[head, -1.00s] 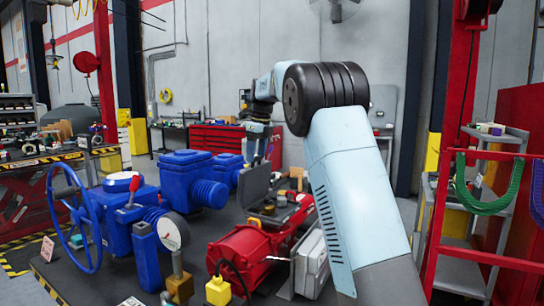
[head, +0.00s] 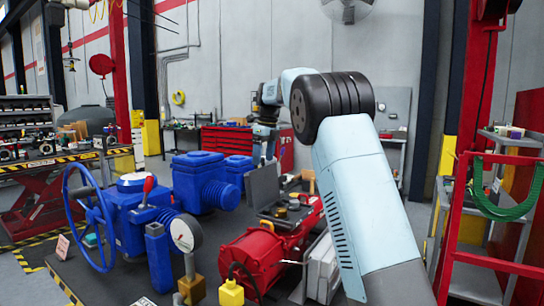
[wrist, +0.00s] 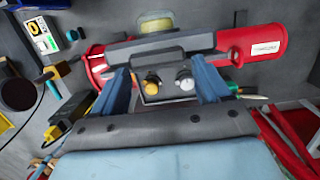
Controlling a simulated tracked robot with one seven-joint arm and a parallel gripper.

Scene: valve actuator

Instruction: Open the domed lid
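The blue valve actuator (head: 128,215) stands at the left of the head view, with a large blue handwheel on its left side. A low rounded cap with a pale rim, which looks like the domed lid (head: 132,182), sits on its top and appears closed. A red-handled lever (head: 149,187) stands beside it. My gripper (wrist: 165,80) shows two blue fingers spread apart in the wrist view, with nothing held between them. It points at a grey case with two round knobs and a red cylinder beyond. The lid is not recognisable in the wrist view.
A red motor (head: 255,250), an open grey case (head: 264,185) and another blue valve body (head: 200,182) share the dark table. A red post and shelf stand at the right.

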